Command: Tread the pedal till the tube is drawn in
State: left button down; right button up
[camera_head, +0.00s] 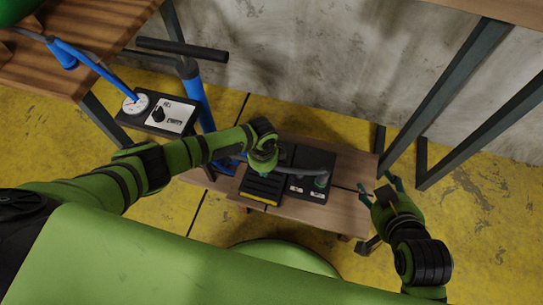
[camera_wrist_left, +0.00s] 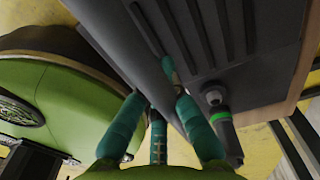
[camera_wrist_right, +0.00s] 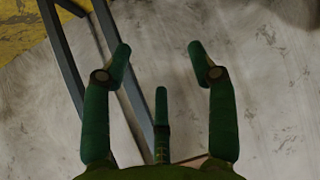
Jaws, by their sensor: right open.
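A black foot pedal with a ribbed top (camera_head: 262,188) and a yellow front edge sits on a low wooden bench. My left gripper (camera_head: 263,168) is right over its rear part. In the left wrist view its fingers (camera_wrist_left: 160,88) are drawn together, with no object between them, against or just above a dark ribbed plate (camera_wrist_left: 190,35); contact is unclear. A green-ringed end (camera_wrist_left: 220,117) also shows in the left wrist view. My right gripper (camera_head: 380,190) is open and empty at the bench's right end.
The low bench (camera_head: 345,215) stands on a yellow floor before a concrete wall. A gauge panel (camera_head: 160,112) and a blue pump (camera_head: 197,95) stand at the upper left, near a wooden table (camera_head: 85,45). Dark metal legs (camera_head: 440,100) rise at the right.

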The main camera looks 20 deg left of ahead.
pick_arm(q)
notch_tip(320, 180, up, 3)
jog(key=p, duration=0.2)
jog(key=shift+p, duration=0.4)
notch_tip(320, 180, up, 2)
jog(key=p, duration=0.2)
jog(key=shift+r+p, duration=0.25)
jog(key=shift+p, duration=0.05)
pick_arm(e)
jog(key=s+d+f+g+h, duration=0.1)
jog(key=s+d+f+g, duration=0.2)
jog(key=s+f+g, duration=0.4)
notch_tip(320, 180, down, 8)
jog(key=shift+s+d+m+h, duration=0.2)
jog(key=shift+s+m+h, duration=0.1)
jog(key=shift+s, duration=0.7)
